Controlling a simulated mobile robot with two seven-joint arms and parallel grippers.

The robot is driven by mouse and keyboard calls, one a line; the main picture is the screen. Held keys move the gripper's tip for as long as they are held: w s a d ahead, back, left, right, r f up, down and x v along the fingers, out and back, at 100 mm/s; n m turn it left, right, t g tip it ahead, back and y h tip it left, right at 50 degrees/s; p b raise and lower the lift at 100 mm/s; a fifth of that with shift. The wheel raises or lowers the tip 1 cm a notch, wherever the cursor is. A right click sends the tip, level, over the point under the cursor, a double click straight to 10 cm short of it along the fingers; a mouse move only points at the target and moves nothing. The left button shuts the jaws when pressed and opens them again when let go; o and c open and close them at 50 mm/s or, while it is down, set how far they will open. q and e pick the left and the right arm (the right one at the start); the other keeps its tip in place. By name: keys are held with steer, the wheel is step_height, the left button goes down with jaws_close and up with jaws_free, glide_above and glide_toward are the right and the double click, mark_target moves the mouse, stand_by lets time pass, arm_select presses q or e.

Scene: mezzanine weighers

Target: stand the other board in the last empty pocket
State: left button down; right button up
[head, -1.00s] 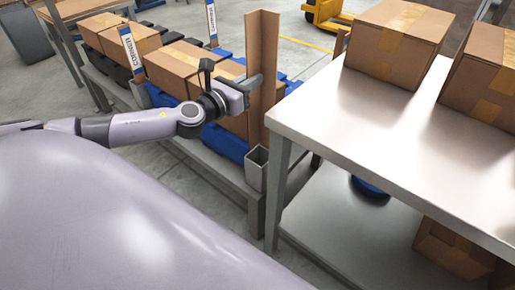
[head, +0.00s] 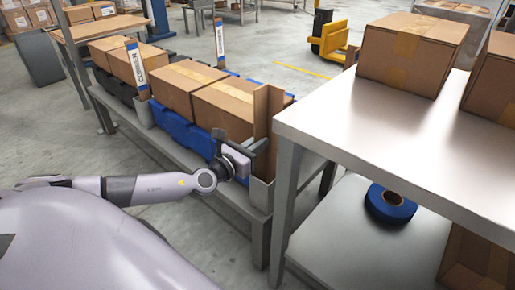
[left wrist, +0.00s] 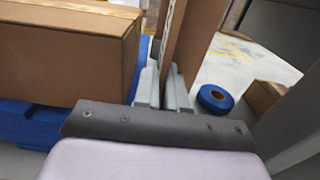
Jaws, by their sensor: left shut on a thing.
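A tall brown L-shaped corner board (head: 262,112) stands upright at the near right corner of the low bench. My left gripper (head: 257,147) is shut on it, at its lower visible part. The board's lower end goes down into the grey metal pocket (head: 261,194); its foot is hidden, so I cannot tell whether it touches the bottom. The board (left wrist: 203,38) also rises beyond the fingers (left wrist: 162,92) in the left wrist view. Two other boards, with white and blue labels, stand upright at the bench: one at the left (head: 137,70), one at the back (head: 219,44). My right gripper is not in view.
Cartons (head: 187,83) sit on a blue pallet (head: 183,128) beside the held board. A steel table (head: 400,125) with cartons stands close on the right. A blue tape roll (head: 390,204) lies on its lower shelf. A yellow pallet truck (head: 332,40) is behind.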

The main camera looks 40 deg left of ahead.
arm_select(q)
steer(key=shift+f, duration=0.15)
steer(key=c, duration=1.2)
jaws_free()
